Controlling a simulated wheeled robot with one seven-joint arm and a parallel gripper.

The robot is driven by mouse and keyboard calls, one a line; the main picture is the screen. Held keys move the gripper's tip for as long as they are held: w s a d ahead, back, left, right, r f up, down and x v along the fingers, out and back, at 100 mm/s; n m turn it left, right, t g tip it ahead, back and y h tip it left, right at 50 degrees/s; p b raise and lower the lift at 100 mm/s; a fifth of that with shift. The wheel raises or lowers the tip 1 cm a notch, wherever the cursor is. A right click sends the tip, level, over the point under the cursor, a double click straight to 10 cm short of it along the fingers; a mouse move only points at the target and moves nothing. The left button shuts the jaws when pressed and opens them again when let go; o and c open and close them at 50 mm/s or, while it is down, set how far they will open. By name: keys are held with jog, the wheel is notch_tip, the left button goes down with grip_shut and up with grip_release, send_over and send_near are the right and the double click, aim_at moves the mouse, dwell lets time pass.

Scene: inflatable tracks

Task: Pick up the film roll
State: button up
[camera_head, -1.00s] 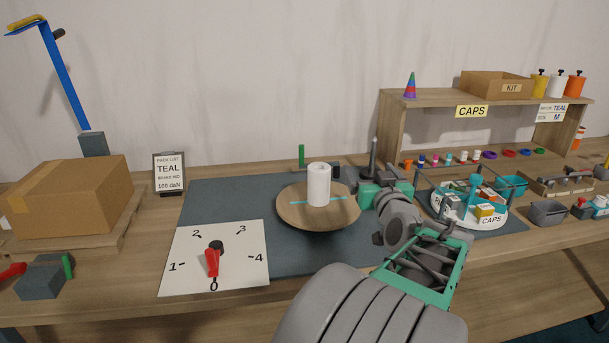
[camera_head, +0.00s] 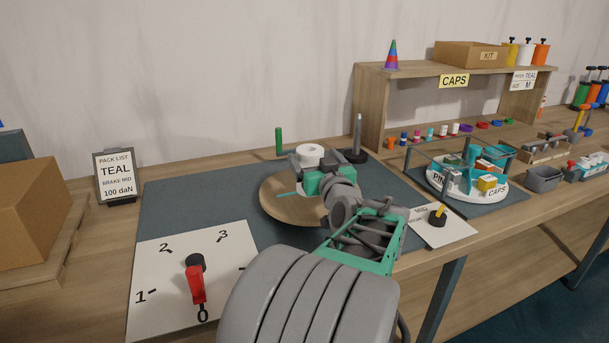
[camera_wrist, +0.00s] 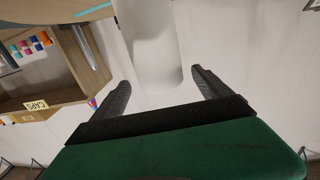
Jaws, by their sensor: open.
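The film roll is a white upright cylinder (camera_head: 309,150) on a round wooden turntable (camera_head: 280,208). In the head view my gripper (camera_head: 310,166) is in front of it and hides its lower part. In the wrist view the film roll (camera_wrist: 150,40) runs down from the top edge, and its end lies between the two spread dark fingers of my gripper (camera_wrist: 156,82). The gripper is open. A gap shows beside each finger, and I cannot tell whether either touches the roll.
A white dial card with a red lever (camera_head: 196,285) lies front left. A green post (camera_head: 279,140) and a grey post (camera_head: 357,135) stand behind the turntable. A round tray with caps (camera_head: 455,198) and a wooden shelf (camera_head: 368,110) are to the right.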

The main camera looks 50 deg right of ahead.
aim_at(307, 149)
jog(key=x, duration=0.6)
jog(key=shift+w+d+f, duration=0.2)
jog(key=shift+w, duration=0.05)
jog(key=shift+c, duration=0.3)
grip_shut()
jog(key=shift+r, duration=0.1)
